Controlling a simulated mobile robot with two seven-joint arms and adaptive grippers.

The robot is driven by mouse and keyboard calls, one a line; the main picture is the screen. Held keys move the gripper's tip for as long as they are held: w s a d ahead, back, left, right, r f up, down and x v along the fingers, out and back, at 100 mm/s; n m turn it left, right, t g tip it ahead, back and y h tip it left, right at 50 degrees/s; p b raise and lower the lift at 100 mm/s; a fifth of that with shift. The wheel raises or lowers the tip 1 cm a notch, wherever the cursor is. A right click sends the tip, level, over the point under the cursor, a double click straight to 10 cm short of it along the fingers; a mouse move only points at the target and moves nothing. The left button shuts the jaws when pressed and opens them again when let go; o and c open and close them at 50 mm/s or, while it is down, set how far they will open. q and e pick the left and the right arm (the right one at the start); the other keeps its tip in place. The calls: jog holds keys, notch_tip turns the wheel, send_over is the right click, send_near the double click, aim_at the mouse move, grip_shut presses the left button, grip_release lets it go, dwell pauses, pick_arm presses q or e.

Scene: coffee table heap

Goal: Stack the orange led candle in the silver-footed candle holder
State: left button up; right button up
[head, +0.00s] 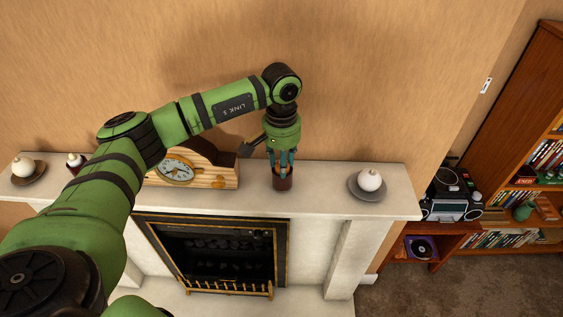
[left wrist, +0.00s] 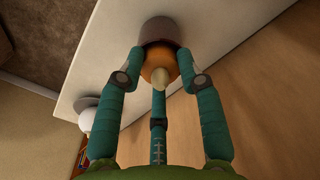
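The orange LED candle (left wrist: 158,68), with a pale flame tip, shows between my left gripper's fingers in the left wrist view. Beyond it is a dark brownish cup-shaped holder (left wrist: 168,30), and the candle's far end is at or inside its mouth; how deep I cannot tell. In the head view the holder (head: 282,182) stands upright on the mantel, and the candle is hidden by the fingers. My left gripper (head: 281,166) points down at the holder's mouth. Its teal fingers are bent inward and appear closed on the candle. No silver foot is clearly visible. My right gripper is not seen.
A wooden clock (head: 212,168) stands left of the holder on the white mantel (head: 322,188). A round white candle on a grey dish (head: 357,195) stands to the right. Another white candle (head: 23,166) and a small dark holder (head: 73,168) are at the far left.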

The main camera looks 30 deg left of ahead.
pick_arm(q)
jog(key=shift+o, duration=0.4)
jog(key=shift+d+f, duration=0.1)
jog(key=shift+f, duration=0.6)
jog(key=shift+s, duration=0.1)
jog(key=shift+r+p, duration=0.55)
notch_tip(320, 180, up, 13)
jog(key=b, duration=0.4)
jog(key=shift+w+f, duration=0.2)
